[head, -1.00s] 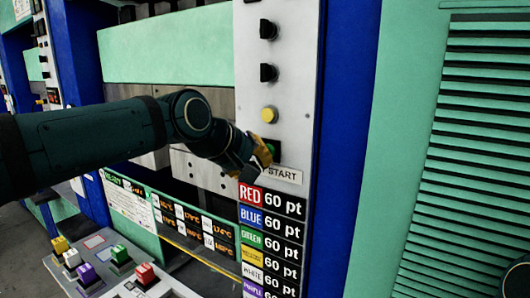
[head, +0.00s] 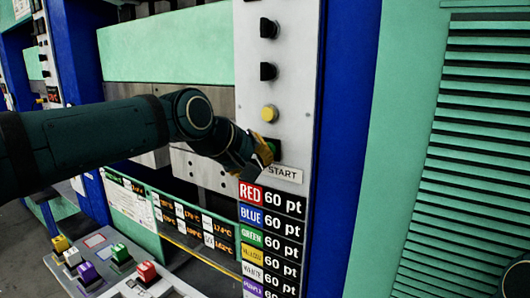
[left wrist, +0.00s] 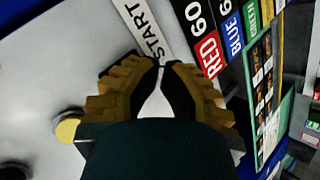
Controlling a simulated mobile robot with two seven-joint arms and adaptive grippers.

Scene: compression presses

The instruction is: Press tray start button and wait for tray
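The green start button (head: 271,147) sits in a black square housing on the grey control panel, just above the START label (head: 282,173). In the head view it is mostly covered by my left gripper (head: 262,157), whose yellow-brown and black fingers are at the housing. Contact with the button cannot be made out for certain. In the left wrist view the left gripper (left wrist: 162,66) has its fingertips together and holds nothing. The START label (left wrist: 146,28) lies just beyond them; the button is hidden behind the fingers. My right gripper is out of view. No tray can be made out.
A yellow button (head: 269,115) and two black knobs sit higher on the panel. A coloured price list (head: 270,240) hangs below START. A lower console (head: 115,280) with several coloured blocks stands bottom left. A slatted green cabinet (head: 470,150) is at right.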

